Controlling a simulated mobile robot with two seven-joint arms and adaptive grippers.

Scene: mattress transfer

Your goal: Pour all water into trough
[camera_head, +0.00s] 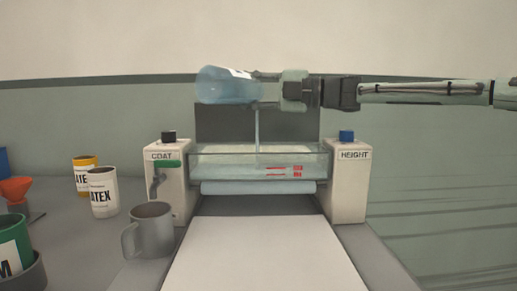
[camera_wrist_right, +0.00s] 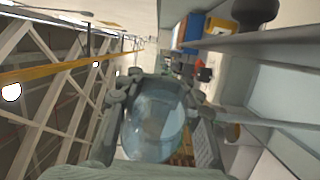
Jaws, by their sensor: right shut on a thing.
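My right gripper (camera_head: 268,88) is shut on a translucent blue bottle (camera_head: 225,86) and holds it tilted on its side above the coating machine. The bottle's round end also shows between the fingers in the right wrist view (camera_wrist_right: 155,125). A thin stream of water (camera_head: 257,130) falls from near the gripper into the clear trough (camera_head: 225,160). The trough sits between the post marked COAT (camera_head: 167,182) and the post marked HEIGHT (camera_head: 349,185), and holds pale liquid. How much water is left in the bottle is hard to tell. My left gripper is not in view.
A grey metal mug (camera_head: 152,230) stands left of the machine. Two latex cans (camera_head: 102,195), an orange funnel (camera_head: 15,188) and a green container (camera_head: 14,245) are at the left. A white sheet (camera_head: 265,250) runs forward from the roller (camera_head: 258,187).

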